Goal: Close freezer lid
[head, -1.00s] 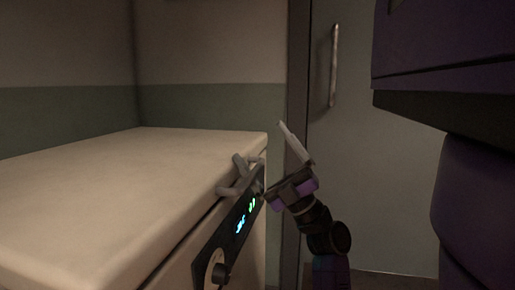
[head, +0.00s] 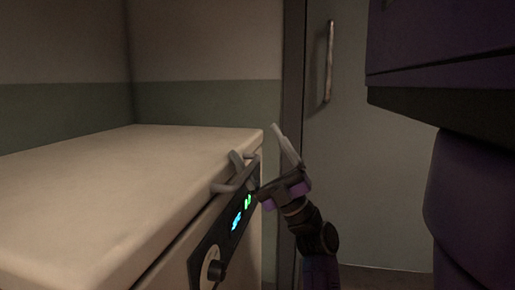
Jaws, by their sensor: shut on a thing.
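The white chest freezer's lid (head: 110,190) lies flat over the body at the left, with a dark seam along its front edge. A grey handle (head: 232,186) sticks out at the front right of the lid. My gripper (head: 280,152) is at the right front corner, beside the handle. One pale finger points up and left, close to the lid's corner. It is shut on the handle as far as I can tell, but the contact is small and partly hidden behind the purple gripper body.
A dark control panel (head: 222,232) with green and blue lit digits and a round knob (head: 214,270) is on the freezer front. A grey door (head: 365,190) with a vertical handle (head: 329,62) stands behind. The wall is behind the freezer.

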